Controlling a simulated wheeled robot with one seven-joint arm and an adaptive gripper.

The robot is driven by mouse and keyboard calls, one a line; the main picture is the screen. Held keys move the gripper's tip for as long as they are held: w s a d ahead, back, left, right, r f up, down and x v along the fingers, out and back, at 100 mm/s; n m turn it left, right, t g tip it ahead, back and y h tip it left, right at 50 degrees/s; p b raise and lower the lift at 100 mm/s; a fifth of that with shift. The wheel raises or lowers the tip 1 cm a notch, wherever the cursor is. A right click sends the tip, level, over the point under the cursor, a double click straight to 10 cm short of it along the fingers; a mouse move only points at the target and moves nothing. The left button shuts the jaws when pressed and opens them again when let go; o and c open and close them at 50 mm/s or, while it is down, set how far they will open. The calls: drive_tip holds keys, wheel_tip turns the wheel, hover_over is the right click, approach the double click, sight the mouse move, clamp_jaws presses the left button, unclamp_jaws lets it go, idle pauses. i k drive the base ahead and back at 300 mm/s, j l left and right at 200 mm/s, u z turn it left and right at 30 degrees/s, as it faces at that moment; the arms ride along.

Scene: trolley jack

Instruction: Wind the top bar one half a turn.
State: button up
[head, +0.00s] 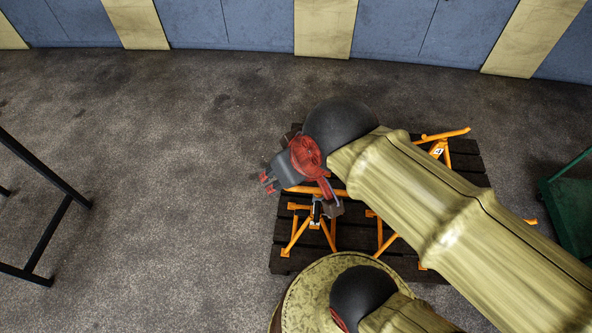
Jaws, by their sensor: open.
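The orange trolley jack or stand frame (298,235) stands at the left of a dark slatted pallet in the head view. An orange bar (305,190) runs across its top, partly hidden by my arm. My gripper (268,183), grey with red tips, is open just above and left of this bar's left end, pointing left. I cannot tell whether it touches the bar. A red and dark grey part sits beside the bar; I cannot tell what it belongs to.
The dark pallet (285,258) carries more orange stands, one with a top bar (446,134) at the back right. A green trolley (570,205) stands at the right. A black metal frame (45,238) stands at the left. The floor between is clear.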

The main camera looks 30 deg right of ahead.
sight(316, 191)
drive_tip(key=k+l+z, duration=0.35)
drive_tip(key=k+l, duration=0.8)
drive_tip(key=j+z, duration=0.15)
drive_tip(key=z, duration=0.3)
drive_tip(key=i+j+z, duration=0.1)
drive_tip(key=z, duration=0.3)
drive_tip(key=j+z, duration=0.35)
drive_tip(key=j, duration=0.9)
drive_tip(key=j+z, duration=0.4)
drive_tip(key=j, duration=0.85)
drive_tip(key=k+j, duration=0.1)
drive_tip(key=j, duration=0.85)
drive_tip(key=k, duration=0.05)
